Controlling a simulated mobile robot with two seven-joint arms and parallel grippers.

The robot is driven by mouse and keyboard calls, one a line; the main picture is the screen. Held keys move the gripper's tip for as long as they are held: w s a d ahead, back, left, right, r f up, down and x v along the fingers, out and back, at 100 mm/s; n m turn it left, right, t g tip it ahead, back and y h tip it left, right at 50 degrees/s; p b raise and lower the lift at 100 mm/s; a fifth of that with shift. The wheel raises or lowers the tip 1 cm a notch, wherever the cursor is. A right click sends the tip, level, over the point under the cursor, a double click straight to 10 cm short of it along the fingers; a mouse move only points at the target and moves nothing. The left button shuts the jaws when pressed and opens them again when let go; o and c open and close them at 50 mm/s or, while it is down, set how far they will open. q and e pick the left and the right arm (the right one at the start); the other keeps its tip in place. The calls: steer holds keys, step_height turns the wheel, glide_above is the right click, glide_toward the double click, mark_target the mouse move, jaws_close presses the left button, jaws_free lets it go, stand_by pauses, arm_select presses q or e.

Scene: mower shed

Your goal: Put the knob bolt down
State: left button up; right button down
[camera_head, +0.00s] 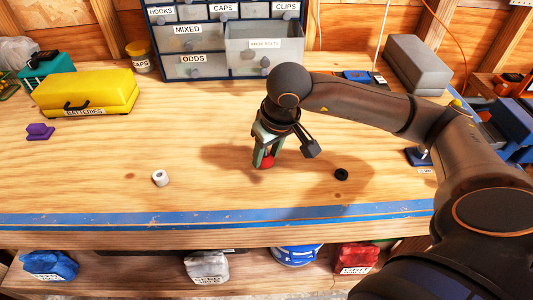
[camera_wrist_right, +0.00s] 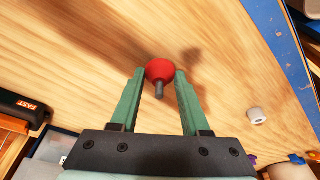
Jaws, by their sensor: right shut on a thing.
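The knob bolt (camera_head: 266,163) has a round red head and shows low between my right gripper's fingertips, over the middle of the workbench. In the right wrist view the red knob (camera_wrist_right: 160,69) sits between the green fingertips, with its dark stud pointing back toward the palm. My right gripper (camera_head: 265,157) points down and is shut on the knob; its fingers also show in the wrist view (camera_wrist_right: 159,76). The knob is at or just above the wood; I cannot tell whether it touches. My left gripper is not in view.
A white cylinder (camera_head: 160,178) stands to the left and a black ring (camera_head: 341,174) lies to the right. A drawer cabinet (camera_head: 205,66) with an open drawer (camera_head: 264,58) stands behind. A yellow batteries case (camera_head: 88,93) is far left. The wood around the gripper is clear.

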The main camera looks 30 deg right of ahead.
steer(key=shift+f, duration=0.5)
steer(key=shift+f+b, duration=0.2)
steer(key=shift+b, duration=0.1)
steer(key=shift+c, duration=1.9)
jaws_free()
steer(key=shift+r, duration=0.1)
steer(key=shift+r, duration=0.1)
steer(key=shift+r+p, duration=0.2)
steer(key=shift+p, duration=0.2)
steer(key=v, duration=1.1)
steer(key=shift+s+r+b, duration=0.2)
steer(key=shift+r+b, duration=0.1)
steer(key=shift+b, duration=0.15)
